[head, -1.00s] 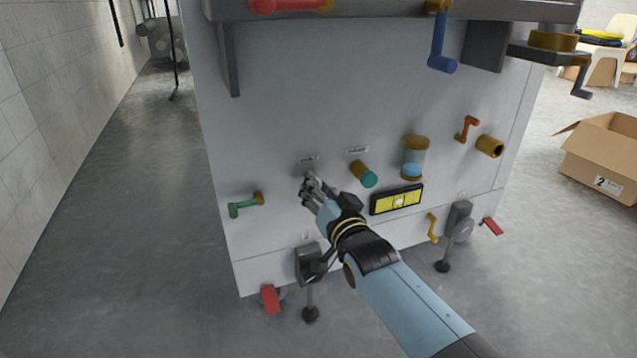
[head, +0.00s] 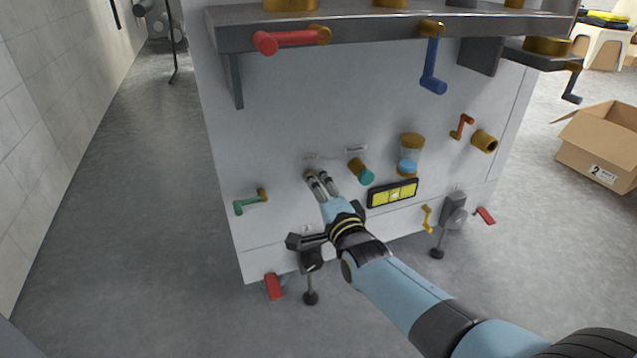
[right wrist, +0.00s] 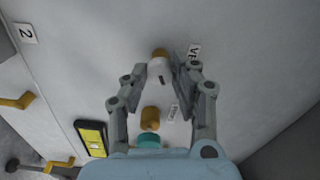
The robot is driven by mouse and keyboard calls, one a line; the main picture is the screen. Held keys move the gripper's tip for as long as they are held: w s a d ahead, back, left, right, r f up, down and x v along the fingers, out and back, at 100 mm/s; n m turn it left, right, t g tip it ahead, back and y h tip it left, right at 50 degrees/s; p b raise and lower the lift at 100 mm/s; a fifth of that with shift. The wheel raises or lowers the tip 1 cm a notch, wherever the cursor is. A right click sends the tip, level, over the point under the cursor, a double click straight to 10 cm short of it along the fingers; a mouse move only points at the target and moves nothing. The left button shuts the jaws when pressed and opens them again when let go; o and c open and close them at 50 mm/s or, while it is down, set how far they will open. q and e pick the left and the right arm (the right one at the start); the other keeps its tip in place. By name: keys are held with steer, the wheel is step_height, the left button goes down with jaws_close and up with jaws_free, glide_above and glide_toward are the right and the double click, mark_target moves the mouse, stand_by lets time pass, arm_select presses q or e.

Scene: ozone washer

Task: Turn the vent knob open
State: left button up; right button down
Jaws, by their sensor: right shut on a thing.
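The vent knob (right wrist: 158,69) is a small white knob with a brass base on the pale washer panel. It shows between the fingertips of my right gripper (right wrist: 161,72) in the right wrist view. A partly covered label (right wrist: 194,53) starting with "V" sits beside it. The right gripper is shut on the knob. I cannot tell the knob's turn angle. My left gripper is not in view.
A teal-capped brass fitting (head: 361,171) is close right of the gripper. A yellow gauge (head: 393,193) lies lower right, and a green-handled valve (head: 250,201) to the left. A shelf (head: 380,33) with red and blue handles juts out above. Floor (head: 130,250) at left is clear.

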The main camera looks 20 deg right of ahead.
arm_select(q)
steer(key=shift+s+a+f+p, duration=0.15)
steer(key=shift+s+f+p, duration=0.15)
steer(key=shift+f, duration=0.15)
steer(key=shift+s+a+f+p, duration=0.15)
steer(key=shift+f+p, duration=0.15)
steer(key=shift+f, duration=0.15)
arm_select(e)
steer(key=m, duration=0.9)
steer(key=shift+f, duration=0.1)
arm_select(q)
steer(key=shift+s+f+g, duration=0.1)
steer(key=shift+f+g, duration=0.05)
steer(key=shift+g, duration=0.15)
arm_select(e)
steer(key=shift+m, duration=0.3)
steer(key=c, duration=1.1)
jaws_free()
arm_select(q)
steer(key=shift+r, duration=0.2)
arm_select(e)
steer(key=shift+o, duration=0.2)
